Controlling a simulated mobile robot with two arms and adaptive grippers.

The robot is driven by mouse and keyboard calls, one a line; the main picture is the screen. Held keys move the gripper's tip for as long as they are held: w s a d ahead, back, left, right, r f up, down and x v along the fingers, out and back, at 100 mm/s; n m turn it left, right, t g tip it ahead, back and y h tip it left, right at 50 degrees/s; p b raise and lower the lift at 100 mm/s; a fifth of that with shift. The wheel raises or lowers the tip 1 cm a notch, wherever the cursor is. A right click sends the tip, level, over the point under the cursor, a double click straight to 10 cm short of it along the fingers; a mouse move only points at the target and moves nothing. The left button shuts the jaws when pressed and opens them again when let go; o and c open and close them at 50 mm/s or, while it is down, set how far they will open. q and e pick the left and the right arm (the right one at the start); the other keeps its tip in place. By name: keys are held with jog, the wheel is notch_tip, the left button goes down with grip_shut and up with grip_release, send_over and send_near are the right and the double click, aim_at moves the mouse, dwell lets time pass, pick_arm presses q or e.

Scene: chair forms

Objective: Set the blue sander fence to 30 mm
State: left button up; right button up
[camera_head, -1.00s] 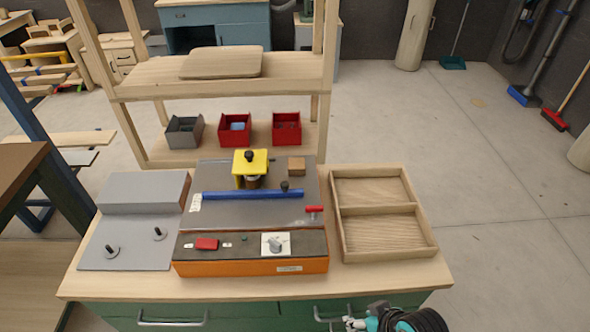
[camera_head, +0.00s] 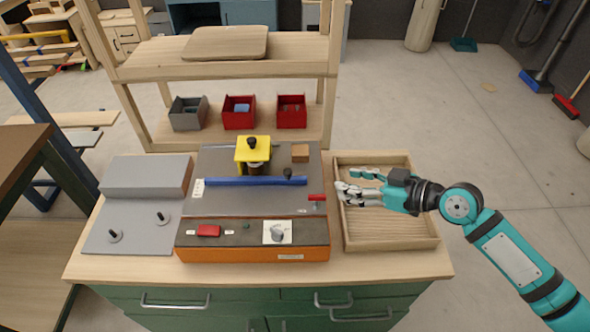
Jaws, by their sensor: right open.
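The blue fence (camera_head: 245,182) is a long bar lying across the grey top of the sander (camera_head: 232,200), with a small dark knob (camera_head: 288,173) near its right end. A small red piece (camera_head: 317,197) sits at the right edge of the sander top. The orange front panel (camera_head: 215,254) carries a red switch (camera_head: 208,230) and a dial (camera_head: 277,232) on a white plate. A yellow guard (camera_head: 252,150) with a black knob stands behind the fence. My right gripper (camera_head: 345,190) is open and empty, above the wooden tray, right of the fence and apart from it. My left gripper is out of view.
A grey plate (camera_head: 125,236) with two dark pegs and a grey block (camera_head: 146,176) lie left. A wooden block (camera_head: 300,152) sits on the sander. Bins stand on the shelf behind.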

aim_at(290, 172)
jog(key=p+x, duration=0.3)
jog(key=x, duration=1.3)
jog(key=shift+a+f+p, duration=0.2)
jog(key=shift+a+p, duration=0.1)
jog(key=shift+a, duration=0.05)
grip_shut()
